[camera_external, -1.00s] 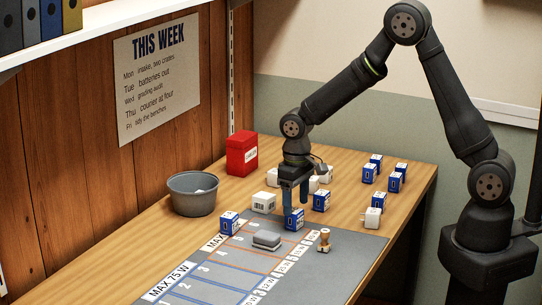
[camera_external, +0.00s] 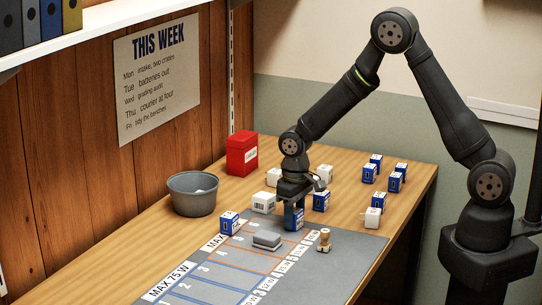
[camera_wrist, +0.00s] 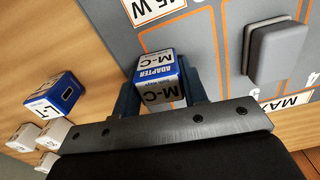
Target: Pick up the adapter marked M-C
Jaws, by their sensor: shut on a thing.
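The adapter marked M-C (camera_wrist: 160,82) is a small blue and white box, its label readable in the wrist view. In the external view the same adapter (camera_external: 294,221) stands at the far edge of the grey mat. My gripper (camera_external: 293,212) is lowered over it. In the wrist view my gripper (camera_wrist: 158,92) has one blue finger on each side of the box and is shut on it. Whether the adapter's underside touches the mat is hard to tell.
Blue-white boxes (camera_external: 229,222) (camera_external: 321,201) and a white box (camera_external: 264,202) are close by. A grey bin (camera_external: 193,193) and red box (camera_external: 242,153) stand at the left.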

